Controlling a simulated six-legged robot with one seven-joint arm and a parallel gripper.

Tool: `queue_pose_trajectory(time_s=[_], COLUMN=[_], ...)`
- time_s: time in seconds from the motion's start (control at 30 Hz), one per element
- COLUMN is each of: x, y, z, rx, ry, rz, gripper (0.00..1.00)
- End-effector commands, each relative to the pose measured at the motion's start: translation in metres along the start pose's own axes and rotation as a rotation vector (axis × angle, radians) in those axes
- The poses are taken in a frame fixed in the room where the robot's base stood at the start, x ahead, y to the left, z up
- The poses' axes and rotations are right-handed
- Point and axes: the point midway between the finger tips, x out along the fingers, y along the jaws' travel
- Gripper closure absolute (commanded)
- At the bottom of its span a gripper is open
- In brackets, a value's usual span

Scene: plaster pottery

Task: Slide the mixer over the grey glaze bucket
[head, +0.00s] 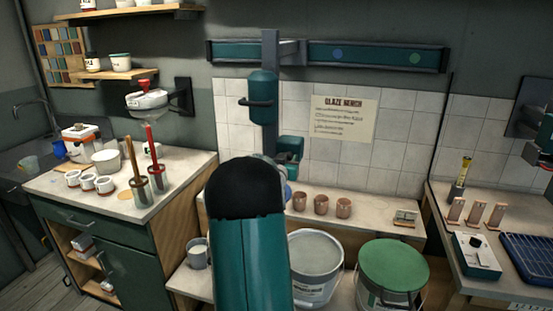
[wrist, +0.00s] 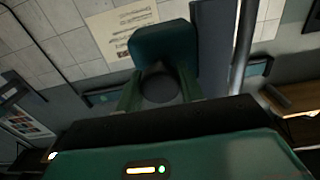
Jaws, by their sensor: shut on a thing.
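The mixer (head: 262,97) is a teal cylinder with a dark side handle. It hangs from a grey upright on the teal wall rail (head: 375,55). My gripper (wrist: 160,90) is shut on a dark round grip in front of a teal block of the mixer (wrist: 165,45) in the wrist view. In the head view my arm hides the fingers and the mixer's lower end. An open pale bucket with grey contents (head: 316,260), seemingly the grey glaze bucket, stands below, right of my arm and of the mixer.
A green-lidded bucket (head: 393,268) stands right of the open one. Several brown cups (head: 321,204) line the shelf above the buckets. A left counter (head: 100,200) holds mugs and tool pots. A right bench (head: 500,260) carries a control box and a blue rack.

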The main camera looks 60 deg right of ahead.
Motion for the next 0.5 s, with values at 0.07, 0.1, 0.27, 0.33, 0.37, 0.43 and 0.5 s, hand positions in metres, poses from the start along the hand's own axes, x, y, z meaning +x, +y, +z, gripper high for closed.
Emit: queue_pose_trajectory(time_s=[0.07, 0.1, 0.27, 0.33, 0.37, 0.43, 0.5], x=[0.000, 0.000, -0.001, 0.000, -0.001, -0.001, -0.001], y=[0.027, 0.040, 0.088, 0.108, 0.117, 0.134, 0.149], z=[0.000, 0.000, 0.000, 0.000, 0.000, 0.001, 0.001], rx=[-0.002, -0.002, -0.001, 0.000, 0.000, 0.000, 0.000], ry=[-0.001, -0.001, -0.001, -0.001, -0.001, -0.001, -0.001], rz=[0.010, 0.012, 0.012, 0.012, 0.012, 0.010, 0.009], gripper=[1.00, 1.00, 1.00, 1.00, 1.00, 1.00, 1.00])
